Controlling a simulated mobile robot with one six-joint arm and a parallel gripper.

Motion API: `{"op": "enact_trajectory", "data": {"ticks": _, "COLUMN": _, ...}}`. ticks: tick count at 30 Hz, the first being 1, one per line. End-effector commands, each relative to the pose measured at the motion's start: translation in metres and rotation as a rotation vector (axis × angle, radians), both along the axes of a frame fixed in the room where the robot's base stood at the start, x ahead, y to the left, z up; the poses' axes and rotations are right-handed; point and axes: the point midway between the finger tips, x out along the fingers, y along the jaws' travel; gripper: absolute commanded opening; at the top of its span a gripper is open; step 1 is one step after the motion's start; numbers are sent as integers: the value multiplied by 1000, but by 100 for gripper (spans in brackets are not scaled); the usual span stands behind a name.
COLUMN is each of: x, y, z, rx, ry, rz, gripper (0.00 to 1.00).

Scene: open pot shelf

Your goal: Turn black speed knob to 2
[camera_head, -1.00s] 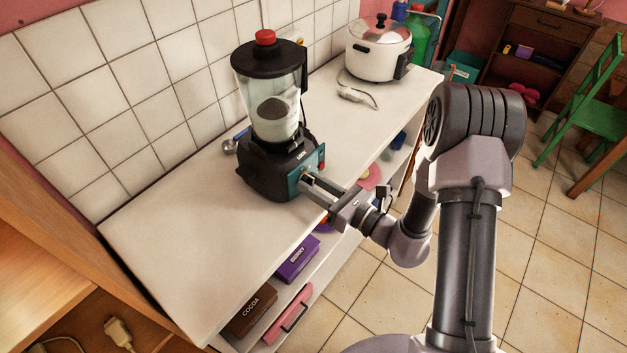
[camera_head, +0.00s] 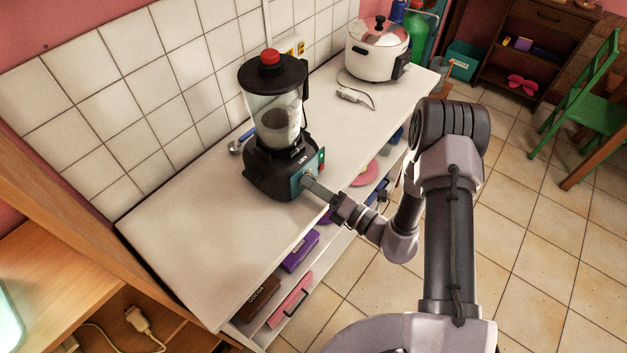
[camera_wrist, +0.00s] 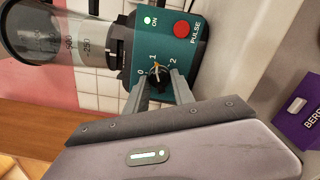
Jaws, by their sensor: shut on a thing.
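The blender (camera_head: 277,125) stands on the white counter, with a black base, a teal front panel and a clear jar holding something dark and pale. In the wrist view its panel (camera_wrist: 185,62) shows a lit green ON light, a red PULSE button (camera_wrist: 181,29) and the marks 0, 1 and 2. The black speed knob (camera_wrist: 157,72) sits among these marks, partly hidden by the fingers. A small yellowish pointer on it appears near 1. My gripper (camera_wrist: 158,84) is shut on the knob, one finger on each side. It also shows at the panel in the head view (camera_head: 309,186).
A white cooker (camera_head: 375,55) and a grey plug with cable (camera_head: 350,95) are farther back on the counter (camera_head: 190,220). A measuring spoon (camera_head: 236,147) lies behind the blender. Purple and brown boxes sit on the shelf below. The counter's near left is clear.

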Motion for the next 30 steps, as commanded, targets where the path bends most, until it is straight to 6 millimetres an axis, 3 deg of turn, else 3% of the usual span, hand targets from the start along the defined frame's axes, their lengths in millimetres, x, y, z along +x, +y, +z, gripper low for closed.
{"op": "enact_trajectory", "data": {"ticks": 30, "x": -1, "y": 0, "z": 3, "rx": 529, "ry": 667, "rz": 1, "gripper": 0}}
